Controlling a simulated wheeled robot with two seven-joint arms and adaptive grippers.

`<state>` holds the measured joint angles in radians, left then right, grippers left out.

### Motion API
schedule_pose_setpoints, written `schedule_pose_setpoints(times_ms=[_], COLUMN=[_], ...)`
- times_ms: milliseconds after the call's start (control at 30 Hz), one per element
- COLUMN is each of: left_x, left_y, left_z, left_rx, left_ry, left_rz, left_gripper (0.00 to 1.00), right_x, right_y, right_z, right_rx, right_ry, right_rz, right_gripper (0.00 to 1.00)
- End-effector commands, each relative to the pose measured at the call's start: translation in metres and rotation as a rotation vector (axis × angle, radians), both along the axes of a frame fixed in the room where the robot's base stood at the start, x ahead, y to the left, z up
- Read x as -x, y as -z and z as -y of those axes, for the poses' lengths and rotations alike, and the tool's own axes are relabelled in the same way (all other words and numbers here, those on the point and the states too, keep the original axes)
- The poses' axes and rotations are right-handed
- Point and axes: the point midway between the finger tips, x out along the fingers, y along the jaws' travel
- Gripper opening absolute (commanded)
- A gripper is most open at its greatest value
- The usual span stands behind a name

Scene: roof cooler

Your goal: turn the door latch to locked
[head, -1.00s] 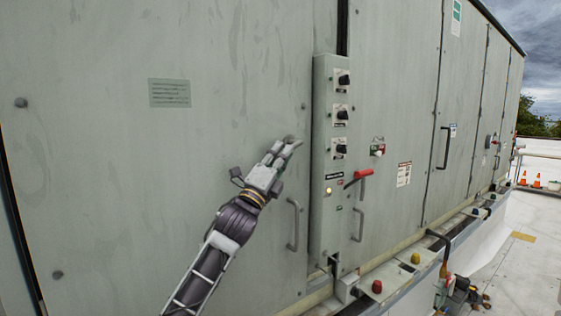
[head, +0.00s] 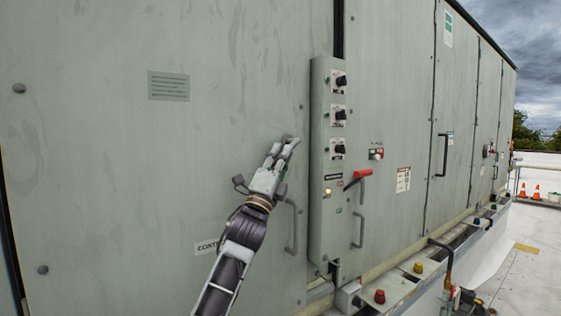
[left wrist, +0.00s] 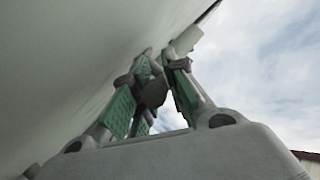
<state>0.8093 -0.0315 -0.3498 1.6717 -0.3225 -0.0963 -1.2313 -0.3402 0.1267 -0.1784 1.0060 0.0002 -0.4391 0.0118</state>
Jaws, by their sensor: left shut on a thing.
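The door latch (head: 291,138) is a small grey piece on the grey cabinet door, left of the control panel. It is mostly hidden by my fingers in the head view. My left gripper (head: 284,146) reaches up to it from below, with its fingertips at the door face. In the left wrist view, the fingers (left wrist: 160,75) with green inner pads are closed around a small dark grey piece of the latch (left wrist: 153,92). I cannot tell from these views which way the latch points. My right gripper is not in view.
The control panel (head: 325,170) stands just right of my gripper, with black knobs (head: 341,81) and a red lever (head: 362,174). A grey door handle (head: 293,228) is close beside my left wrist. Below runs a ledge with coloured caps (head: 379,296). Open roof lies at right.

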Motion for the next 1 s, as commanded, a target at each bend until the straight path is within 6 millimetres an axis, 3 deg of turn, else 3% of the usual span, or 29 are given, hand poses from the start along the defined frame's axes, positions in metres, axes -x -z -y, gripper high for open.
schedule_pose_setpoints(times_ms=[533,567,633,1000], left_x=[-0.0017,-0.0016,-0.0016,-0.0006], left_y=[0.0031,0.0031,0.0029,0.0022], left_z=[0.0007,0.0006,0.0006,0.0001], left_rx=[0.007,0.007,0.007,0.008], left_ry=[0.0,0.0,0.0,0.0], left_rz=[0.0,0.0,0.0,0.003], left_gripper=[0.0,0.16,0.24,0.24], right_x=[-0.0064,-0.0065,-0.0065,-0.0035], right_y=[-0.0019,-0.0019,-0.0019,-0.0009], right_z=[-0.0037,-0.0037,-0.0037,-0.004], right_rx=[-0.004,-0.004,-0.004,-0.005], right_ry=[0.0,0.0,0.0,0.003], right_rz=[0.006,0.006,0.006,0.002], right_gripper=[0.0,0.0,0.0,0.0])
